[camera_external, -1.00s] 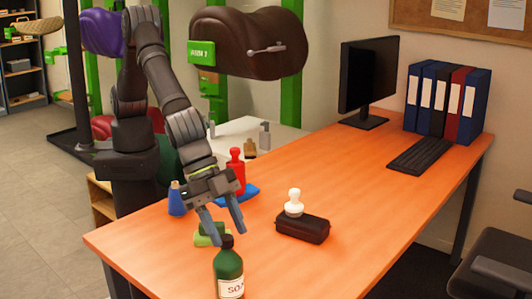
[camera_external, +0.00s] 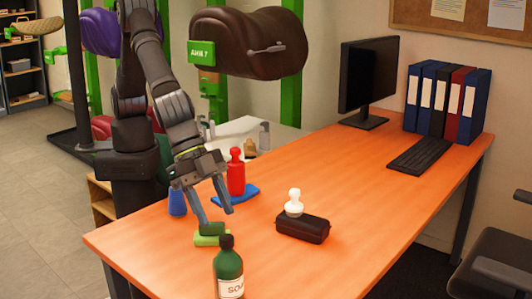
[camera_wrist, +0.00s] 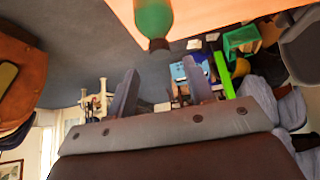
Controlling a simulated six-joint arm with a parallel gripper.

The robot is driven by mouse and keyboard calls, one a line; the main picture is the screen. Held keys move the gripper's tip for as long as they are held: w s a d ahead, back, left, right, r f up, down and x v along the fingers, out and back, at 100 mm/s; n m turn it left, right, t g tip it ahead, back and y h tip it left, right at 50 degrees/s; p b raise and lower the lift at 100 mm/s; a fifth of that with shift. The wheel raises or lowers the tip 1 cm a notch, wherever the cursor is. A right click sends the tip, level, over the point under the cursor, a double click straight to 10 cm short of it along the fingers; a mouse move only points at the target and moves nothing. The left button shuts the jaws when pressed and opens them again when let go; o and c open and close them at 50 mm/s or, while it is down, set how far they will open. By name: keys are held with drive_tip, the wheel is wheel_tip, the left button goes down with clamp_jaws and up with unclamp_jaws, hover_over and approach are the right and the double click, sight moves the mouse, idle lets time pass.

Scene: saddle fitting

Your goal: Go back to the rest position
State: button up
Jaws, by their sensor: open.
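My gripper (camera_external: 217,218) is open and empty above the left front part of the orange table (camera_external: 350,190). Its fingers point down toward the front, beside a green block (camera_external: 210,238). A gap between fingers and block cannot be told for sure. In the wrist view the two fingers of my gripper (camera_wrist: 160,88) stand apart with nothing between them. The green soap bottle (camera_external: 229,266) stands upright at the table's front edge, near the fingers. It also shows upside down in the wrist view (camera_wrist: 153,18).
A blue bottle (camera_external: 177,200), a red stamp (camera_external: 236,175) on a blue pad (camera_external: 238,194), and a white stamp (camera_external: 295,203) on a black case (camera_external: 302,228) surround my gripper. A monitor (camera_external: 368,78), keyboard (camera_external: 421,155) and binders (camera_external: 446,102) stand farther back. The right front tabletop is clear.

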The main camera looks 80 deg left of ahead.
drive_tip(key=v, duration=0.5)
drive_tip(key=x, duration=1.1)
drive_tip(key=shift+f, duration=0.15)
drive_tip(key=shift+w+d+f, duration=0.2)
drive_tip(key=shift+d, duration=0.05)
wheel_tip(320, 180, up, 4)
drive_tip(key=shift+f, duration=0.15)
drive_tip(key=s+r, duration=0.7)
drive_tip(key=s, duration=0.4)
drive_tip(key=w+a, duration=0.3)
drive_tip(key=w, duration=1)
drive_tip(key=w+a+n, duration=0.1)
drive_tip(key=w+a, duration=0.2)
drive_tip(key=w, duration=0.9)
drive_tip(key=shift+w+a, duration=0.35)
drive_tip(key=shift+w, duration=0.05)
approach(226, 237)
drive_tip(key=shift+m, duration=0.3)
drive_tip(key=s+d+r, duration=0.2)
drive_tip(key=d, duration=0.1)
drive_tip(key=shift+r, duration=0.1)
